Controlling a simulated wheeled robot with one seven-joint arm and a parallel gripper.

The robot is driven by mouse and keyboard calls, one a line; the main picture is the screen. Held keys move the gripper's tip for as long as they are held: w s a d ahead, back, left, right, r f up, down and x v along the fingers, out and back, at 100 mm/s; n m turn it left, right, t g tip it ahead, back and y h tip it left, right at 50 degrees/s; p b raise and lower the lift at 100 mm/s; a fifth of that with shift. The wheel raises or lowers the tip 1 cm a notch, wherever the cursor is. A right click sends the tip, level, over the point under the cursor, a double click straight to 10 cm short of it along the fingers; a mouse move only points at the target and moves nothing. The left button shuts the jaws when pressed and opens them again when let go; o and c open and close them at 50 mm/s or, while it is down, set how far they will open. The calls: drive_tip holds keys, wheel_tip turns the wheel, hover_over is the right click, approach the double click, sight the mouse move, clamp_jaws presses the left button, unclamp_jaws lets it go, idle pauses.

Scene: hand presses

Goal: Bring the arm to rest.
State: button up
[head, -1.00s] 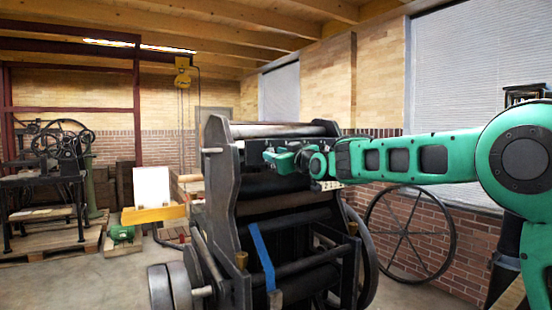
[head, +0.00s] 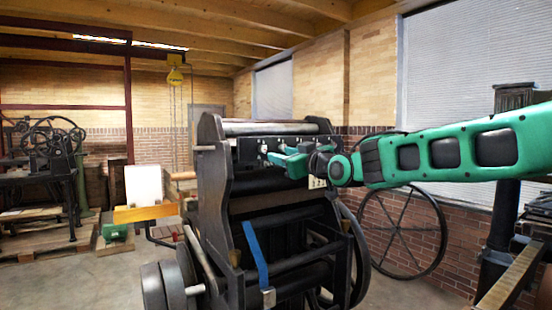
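My green arm reaches in from the right edge of the head view. My gripper (head: 290,160) is at its left end, in front of the upper part of a black hand press (head: 215,190). Its green fingers point left, towards the press's upper crossbar. The fingers are small and seen side-on, so I cannot tell whether they are open or shut, or whether they touch the press. I see nothing held in them.
A large spoked wheel (head: 403,230) stands by the brick wall behind the press. A blue strap (head: 256,255) hangs on the press front. Another old press (head: 50,160) stands on a pallet at the left. Open floor lies at the lower left.

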drive_tip(key=shift+s+d, duration=0.4)
drive_tip(key=shift+s, duration=0.2)
drive_tip(key=s+d+f+m+g+h, duration=0.2)
drive_tip(key=s+d+f+m+h, duration=0.15)
drive_tip(key=d+f, duration=0.6)
drive_tip(key=s+d+f+m+g+h, duration=0.2)
drive_tip(key=s+d+f+h, duration=0.3)
drive_tip(key=d, duration=0.8)
drive_tip(key=s+d+f+m+g+h, duration=0.2)
drive_tip(key=s+d+f+m+g, duration=0.2)
drive_tip(key=s+d+f, duration=0.8)
drive_tip(key=s+d+f+m+g, duration=0.2)
drive_tip(key=s+f, duration=0.1)
drive_tip(key=s, duration=0.6)
drive_tip(key=s+d+f+m+g, duration=0.1)
drive_tip(key=s+f+m+g, duration=0.1)
drive_tip(key=s, duration=0.8)
drive_tip(key=s+d+f+m+g, duration=0.2)
drive_tip(key=s+f+g, duration=0.1)
drive_tip(key=s, duration=0.7)
drive_tip(key=shift+s+d+f+g+y, duration=0.2)
drive_tip(key=shift+d+f+g+y, duration=0.2)
drive_tip(key=shift+f, duration=0.45)
